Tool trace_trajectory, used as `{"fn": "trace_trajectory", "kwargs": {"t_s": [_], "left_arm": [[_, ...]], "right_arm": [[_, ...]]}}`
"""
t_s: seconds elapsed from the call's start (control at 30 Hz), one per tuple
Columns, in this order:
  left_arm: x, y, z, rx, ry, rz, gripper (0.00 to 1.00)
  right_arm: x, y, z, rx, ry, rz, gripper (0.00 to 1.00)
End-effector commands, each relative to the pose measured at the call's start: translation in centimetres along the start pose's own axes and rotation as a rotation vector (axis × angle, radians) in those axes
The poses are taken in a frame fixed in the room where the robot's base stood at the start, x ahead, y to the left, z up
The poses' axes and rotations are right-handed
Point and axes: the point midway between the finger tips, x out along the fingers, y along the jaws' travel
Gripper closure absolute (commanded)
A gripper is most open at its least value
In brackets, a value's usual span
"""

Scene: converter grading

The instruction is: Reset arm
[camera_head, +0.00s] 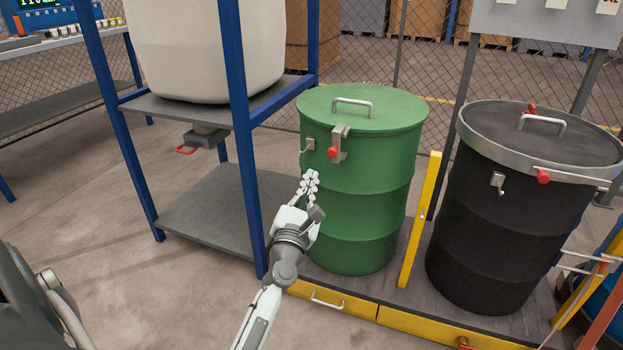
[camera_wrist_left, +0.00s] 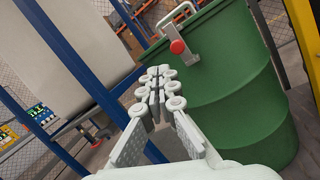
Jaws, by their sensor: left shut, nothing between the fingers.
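My left gripper (camera_head: 309,186) is in front of the green drum (camera_head: 385,190), below its red-knobbed latch (camera_head: 334,150). Its fingers are closed together with nothing between them. In the left wrist view the gripper (camera_wrist_left: 160,82) points toward the drum's upper side, with the red knob (camera_wrist_left: 178,47) just beyond the fingertips and to the right. I cannot tell whether the fingers touch the drum. The drum's lid (camera_head: 362,108) is on. My right gripper does not show.
A black drum (camera_head: 510,215) stands to the right, past a yellow post (camera_head: 420,220). Both drums stand on a low platform with yellow drawer fronts (camera_head: 334,301). A blue-framed rack (camera_head: 240,130) holding a large pale vessel (camera_head: 210,50) stands close on the left. Open floor (camera_head: 120,270) lies at the lower left.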

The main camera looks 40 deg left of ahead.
Motion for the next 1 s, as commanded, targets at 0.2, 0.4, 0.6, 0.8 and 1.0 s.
{"fn": "trace_trajectory", "kwargs": {"t_s": [0.2,0.4,0.6,0.8,1.0], "left_arm": [[0.0,0.0,0.0,0.000,0.000,0.000,1.00],[0.0,0.0,0.0,-0.001,0.000,-0.001,1.00],[-0.8,-2.5,-0.1,0.177,-0.008,-0.111,1.00],[-7.8,-12.0,-3.7,0.950,-0.112,-0.588,1.00],[-19.9,-15.9,-12.0,1.741,-0.383,-1.158,1.00]], "right_arm": [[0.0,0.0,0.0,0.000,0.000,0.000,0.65],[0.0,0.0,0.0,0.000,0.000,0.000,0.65],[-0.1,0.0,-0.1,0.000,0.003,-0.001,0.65],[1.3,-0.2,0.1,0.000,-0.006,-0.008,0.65],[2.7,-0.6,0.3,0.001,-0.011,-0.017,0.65]]}}
